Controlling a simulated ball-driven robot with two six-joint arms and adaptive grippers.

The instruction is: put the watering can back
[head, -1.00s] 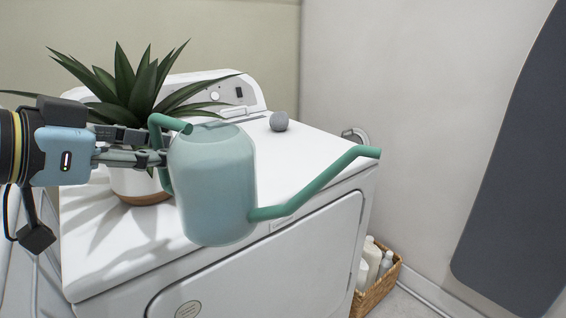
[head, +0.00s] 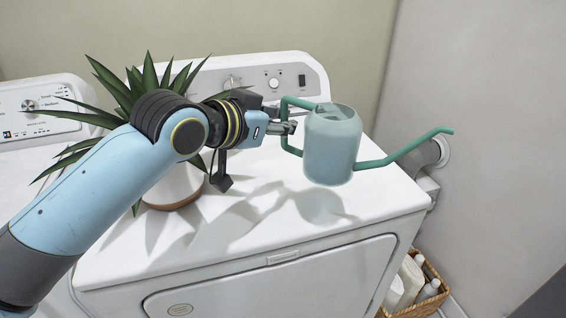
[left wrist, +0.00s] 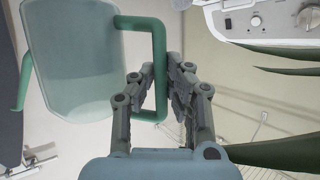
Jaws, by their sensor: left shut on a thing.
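The watering can (head: 333,150) is pale teal with a green handle and a long green spout pointing right. It is upright over the right part of the white machine's top (head: 250,235), and its shadow below suggests that it is off the surface. My left gripper (head: 291,127) is shut on the can's handle, left of the body. In the left wrist view the green handle (left wrist: 159,35) runs between the fingers (left wrist: 163,72), and the can's body (left wrist: 70,60) is to the left. My right gripper is not in view.
A potted plant (head: 172,188) with long spiky leaves stands on the machine, partly behind my left arm. A control panel (head: 290,80) rises at the back. A wicker basket with bottles (head: 425,300) stands at lower right. The machine's front top is clear.

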